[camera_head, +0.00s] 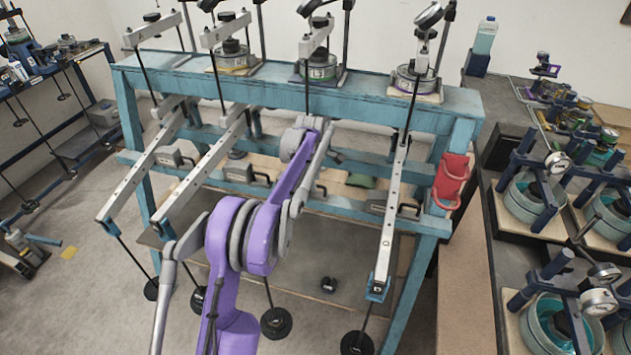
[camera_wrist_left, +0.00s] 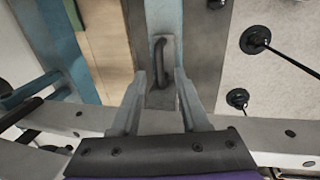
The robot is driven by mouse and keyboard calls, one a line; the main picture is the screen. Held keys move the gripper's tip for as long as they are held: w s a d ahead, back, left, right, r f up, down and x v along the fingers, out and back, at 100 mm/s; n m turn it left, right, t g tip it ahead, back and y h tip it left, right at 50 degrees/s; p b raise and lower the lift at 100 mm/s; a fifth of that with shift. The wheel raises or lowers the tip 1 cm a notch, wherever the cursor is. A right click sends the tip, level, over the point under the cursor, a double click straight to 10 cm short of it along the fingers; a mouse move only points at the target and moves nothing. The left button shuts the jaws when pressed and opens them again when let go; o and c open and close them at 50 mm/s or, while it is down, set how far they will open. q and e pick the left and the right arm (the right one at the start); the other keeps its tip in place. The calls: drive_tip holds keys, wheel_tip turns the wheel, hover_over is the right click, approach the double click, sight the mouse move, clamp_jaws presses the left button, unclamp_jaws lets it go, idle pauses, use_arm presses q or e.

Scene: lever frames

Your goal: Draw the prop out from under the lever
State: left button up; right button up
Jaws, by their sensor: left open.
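In the head view a blue frame (camera_head: 300,95) carries several pale levers, and grey props with dark handles show beside some of them. My purple left arm reaches over the frame's middle, in front of the third lever (camera_head: 316,165); its own links hide its fingers there. In the left wrist view my left gripper (camera_wrist_left: 160,76) is open, with one finger on each side of a grey prop (camera_wrist_left: 160,98) with a dark handle (camera_wrist_left: 159,60). I cannot tell whether the fingers touch it. A pale lever (camera_wrist_left: 270,147) crosses near the gripper's base. My right gripper is not in view.
Another prop (camera_head: 245,175) sits left of my arm, and one (camera_head: 384,208) sits by the right lever (camera_head: 388,235). Black weights (camera_head: 276,323) hang low on rods. A red item (camera_head: 451,181) is on the frame's right end. A bench with dial devices stands at right.

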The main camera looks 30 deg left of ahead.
use_arm(q)
drive_tip(key=shift+f, duration=0.35)
clamp_jaws()
idle(1.2)
